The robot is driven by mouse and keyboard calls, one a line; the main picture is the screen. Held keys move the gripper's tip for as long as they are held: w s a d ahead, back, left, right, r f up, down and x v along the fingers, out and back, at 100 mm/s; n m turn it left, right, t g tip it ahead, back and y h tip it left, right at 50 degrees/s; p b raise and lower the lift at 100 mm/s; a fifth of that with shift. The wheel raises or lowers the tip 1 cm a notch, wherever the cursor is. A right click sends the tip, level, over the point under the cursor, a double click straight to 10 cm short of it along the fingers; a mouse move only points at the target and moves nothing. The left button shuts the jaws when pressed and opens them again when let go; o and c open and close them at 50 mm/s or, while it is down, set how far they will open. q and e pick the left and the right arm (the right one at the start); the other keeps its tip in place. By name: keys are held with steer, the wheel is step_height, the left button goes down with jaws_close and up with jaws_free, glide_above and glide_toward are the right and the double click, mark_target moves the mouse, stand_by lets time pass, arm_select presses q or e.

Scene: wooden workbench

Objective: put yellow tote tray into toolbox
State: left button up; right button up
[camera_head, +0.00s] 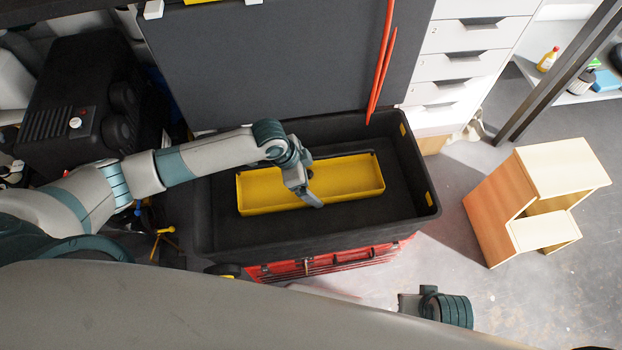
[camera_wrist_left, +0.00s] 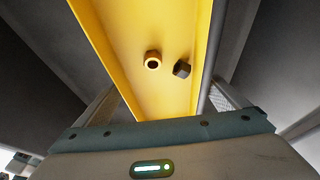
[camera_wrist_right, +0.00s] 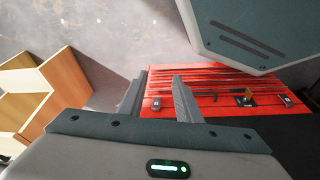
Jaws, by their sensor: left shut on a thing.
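The yellow tote tray (camera_head: 350,178) is long and shallow, and it lies inside the outline of the open black toolbox (camera_head: 405,165) in the head view. I cannot tell whether it touches the toolbox floor. My left gripper (camera_head: 307,190) is shut across the tray's middle. In the left wrist view the fingers lie at either side of the tray (camera_wrist_left: 135,65), which holds a brass-coloured nut (camera_wrist_left: 152,60) and a dark nut (camera_wrist_left: 181,69). My right gripper (camera_wrist_right: 160,90) is open and empty in the right wrist view, near the red front of the toolbox.
A wooden step stool (camera_head: 535,200) stands on the floor at the right. White drawers (camera_head: 460,65) stand behind. Open floor lies between stool and toolbox.

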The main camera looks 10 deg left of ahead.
steer(key=shift+w, duration=0.1)
arm_select(q)
steer(key=o, duration=0.9)
steer(key=shift+f, duration=0.1)
arm_select(e)
steer(key=shift+w, duration=0.15)
arm_select(q)
steer(key=shift+a+r, duration=0.15)
steer(key=shift+r, duration=0.25)
steer(key=p+v, duration=0.1)
steer(key=v, duration=1)
steer(key=shift+r, duration=0.25)
arm_select(e)
steer(key=x, duration=0.4)
steer(key=shift+s, duration=0.4)
